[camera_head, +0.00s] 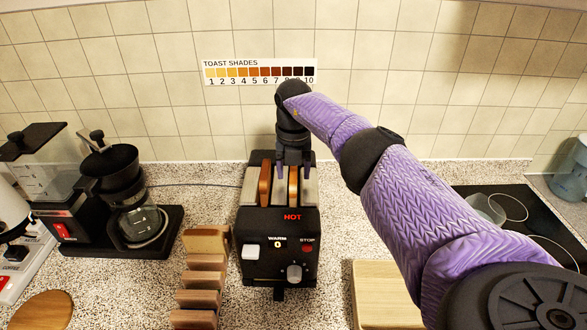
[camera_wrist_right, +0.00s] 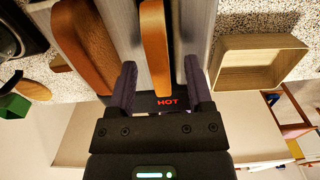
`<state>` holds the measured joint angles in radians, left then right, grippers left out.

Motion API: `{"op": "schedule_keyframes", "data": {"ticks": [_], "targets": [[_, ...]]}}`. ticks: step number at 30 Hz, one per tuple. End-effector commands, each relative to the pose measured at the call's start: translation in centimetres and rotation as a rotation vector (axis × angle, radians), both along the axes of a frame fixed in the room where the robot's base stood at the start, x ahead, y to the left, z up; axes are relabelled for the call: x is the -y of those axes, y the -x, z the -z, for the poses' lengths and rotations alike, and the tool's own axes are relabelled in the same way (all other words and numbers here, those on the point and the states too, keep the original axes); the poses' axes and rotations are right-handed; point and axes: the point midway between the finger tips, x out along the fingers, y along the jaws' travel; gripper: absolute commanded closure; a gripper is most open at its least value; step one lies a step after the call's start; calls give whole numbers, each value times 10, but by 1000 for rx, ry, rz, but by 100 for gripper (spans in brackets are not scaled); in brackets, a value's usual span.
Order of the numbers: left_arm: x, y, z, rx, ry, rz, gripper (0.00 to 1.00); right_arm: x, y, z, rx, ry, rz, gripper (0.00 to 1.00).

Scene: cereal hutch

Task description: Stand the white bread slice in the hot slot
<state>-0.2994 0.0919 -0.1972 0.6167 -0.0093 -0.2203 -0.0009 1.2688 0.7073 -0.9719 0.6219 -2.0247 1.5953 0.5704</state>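The black toaster (camera_head: 262,222) stands on the counter with two slots; the front of the right one is marked HOT. A light tan-crusted bread slice (camera_head: 293,190) stands upright in the hot slot; its edge also shows in the right wrist view (camera_wrist_right: 154,40). A darker brown slice (camera_head: 265,188) stands in the left slot. My right gripper (camera_head: 293,172) is over the hot slot, pointing down. In the wrist view its fingers (camera_wrist_right: 160,65) are apart, one on each side of the tan slice, with gaps visible. The slice's faces are mostly hidden. My left gripper is not in view.
A wooden rack (camera_head: 202,282) stands left of the toaster's front. A coffee maker (camera_head: 140,225) is farther left. A light wooden tray (camera_head: 385,285) lies right of the toaster, with a dark hob (camera_head: 530,215) beyond. A toast shade chart (camera_head: 260,72) hangs on the wall.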

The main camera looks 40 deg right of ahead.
Motion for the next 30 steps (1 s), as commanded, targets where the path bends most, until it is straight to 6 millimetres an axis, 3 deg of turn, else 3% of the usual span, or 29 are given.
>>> {"op": "schedule_keyframes", "data": {"ticks": [6, 15, 18, 30], "targets": [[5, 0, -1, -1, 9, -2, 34, 0, 0, -8, 1, 0, 0, 35], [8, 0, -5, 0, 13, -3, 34, 0, -1, -81, 4, 1, 0, 35], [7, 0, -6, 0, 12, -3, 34, 0, -1, -94, 2, 1, 0, 35], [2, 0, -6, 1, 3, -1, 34, 0, 0, -99, 0, 0, 0, 35]]}}
